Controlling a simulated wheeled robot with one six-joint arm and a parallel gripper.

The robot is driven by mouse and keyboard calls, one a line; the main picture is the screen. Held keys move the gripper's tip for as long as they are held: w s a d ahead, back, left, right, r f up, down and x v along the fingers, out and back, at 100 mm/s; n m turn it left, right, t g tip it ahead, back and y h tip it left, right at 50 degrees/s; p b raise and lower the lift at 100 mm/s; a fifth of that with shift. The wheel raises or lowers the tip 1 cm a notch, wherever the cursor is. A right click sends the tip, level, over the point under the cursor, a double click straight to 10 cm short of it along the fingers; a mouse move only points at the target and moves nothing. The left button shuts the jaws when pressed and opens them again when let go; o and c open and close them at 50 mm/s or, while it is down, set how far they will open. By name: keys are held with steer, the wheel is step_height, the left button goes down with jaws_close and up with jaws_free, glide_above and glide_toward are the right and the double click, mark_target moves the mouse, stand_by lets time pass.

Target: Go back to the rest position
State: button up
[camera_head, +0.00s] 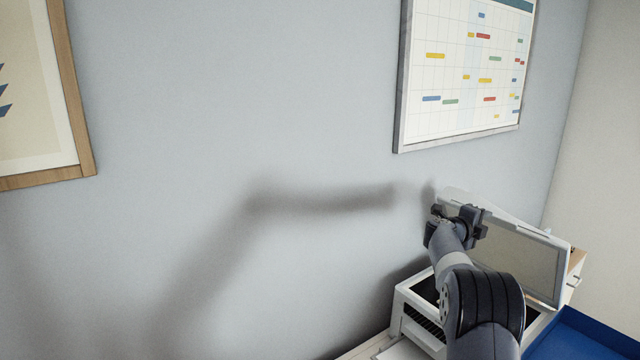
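My gripper (460,217) is at the right of the head view, at the end of my dark grey arm, which reaches up from the bottom edge. It is in front of the raised lid (518,262) of a white office machine (408,310) that looks like a printer or scanner. I cannot tell if the gripper touches the lid. The fingertips are small and partly hidden by the wrist, so whether they are open or shut is unclear. No held object shows.
A blue tray or bin (580,338) is at the bottom right, beside the machine. A wall planner (465,75) hangs above, and a framed picture (78,110) hangs at the left. The wall between them is bare.

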steer(key=shift+w+d, duration=0.35)
steer(key=shift+d, duration=0.25)
steer(key=shift+s+a+f+b, duration=0.45)
steer(key=shift+s+a+f, duration=0.1)
steer(key=shift+a+f, duration=0.35)
